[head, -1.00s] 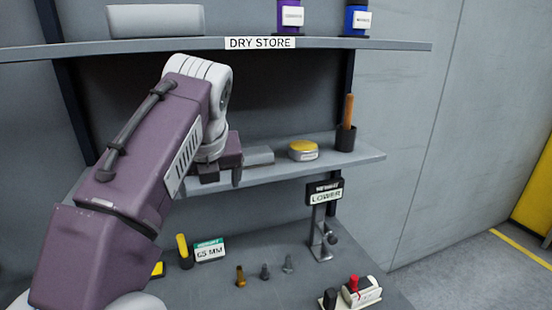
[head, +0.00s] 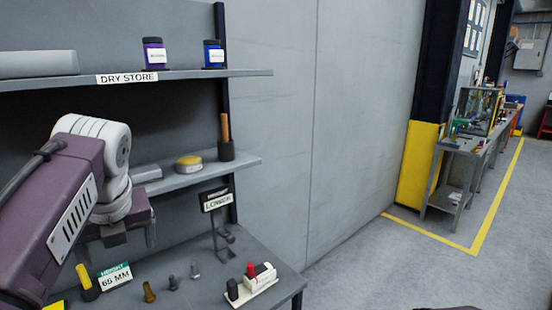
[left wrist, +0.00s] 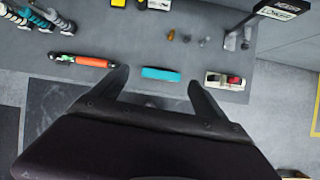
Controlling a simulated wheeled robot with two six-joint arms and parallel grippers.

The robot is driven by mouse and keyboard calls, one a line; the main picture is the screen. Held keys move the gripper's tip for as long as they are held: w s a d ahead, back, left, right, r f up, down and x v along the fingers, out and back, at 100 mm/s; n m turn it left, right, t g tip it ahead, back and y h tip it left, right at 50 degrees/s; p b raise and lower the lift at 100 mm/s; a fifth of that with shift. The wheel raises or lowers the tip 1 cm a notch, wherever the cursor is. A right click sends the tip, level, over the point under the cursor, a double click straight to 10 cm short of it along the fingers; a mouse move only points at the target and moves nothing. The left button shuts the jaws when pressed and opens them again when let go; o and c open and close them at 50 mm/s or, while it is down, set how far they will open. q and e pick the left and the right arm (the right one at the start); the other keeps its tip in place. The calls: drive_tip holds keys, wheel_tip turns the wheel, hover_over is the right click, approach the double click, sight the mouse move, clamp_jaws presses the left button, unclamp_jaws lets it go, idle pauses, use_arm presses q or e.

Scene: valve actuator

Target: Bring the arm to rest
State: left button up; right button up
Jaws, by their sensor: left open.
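My left arm comes in from the left in front of the shelving, and its gripper (head: 128,238) hangs level with the space below the lower shelf. In the left wrist view the gripper (left wrist: 158,82) has its two fingers spread, with nothing held between them. A teal block (left wrist: 168,74) lies on the bench below, seen between the fingers and apart from them. An orange tool (left wrist: 84,61) lies to the left of the fingers. My right gripper is not seen.
A bench (head: 205,298) holds bolts (head: 172,283), a white device with a red knob (head: 258,276), a LOWER sign (head: 216,200) and a 65 MM card (head: 115,277). The lower shelf (head: 235,164) carries a yellow tin (head: 188,164). Open floor (head: 400,255) lies to the right.

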use_arm(q)
drive_tip(key=s+d+f+n+g+h, duration=0.1)
drive_tip(key=s+d+f+n, duration=0.1)
drive_tip(key=f+n, duration=0.7)
drive_tip(key=s+d+f+n+g+h, duration=0.1)
drive_tip(key=s+d+f+n, duration=0.2)
drive_tip(key=f+n, duration=0.7)
drive_tip(key=s+d+f+n+h, duration=0.1)
drive_tip(key=d+f+n, duration=0.4)
drive_tip(key=f+n, duration=0.5)
wheel_tip(320, 180, down, 6)
drive_tip(key=shift+s+r+g+h, duration=0.25)
drive_tip(key=shift+s+g+h, duration=0.15)
drive_tip(key=shift+s, duration=0.25)
drive_tip(key=shift+c, duration=0.4)
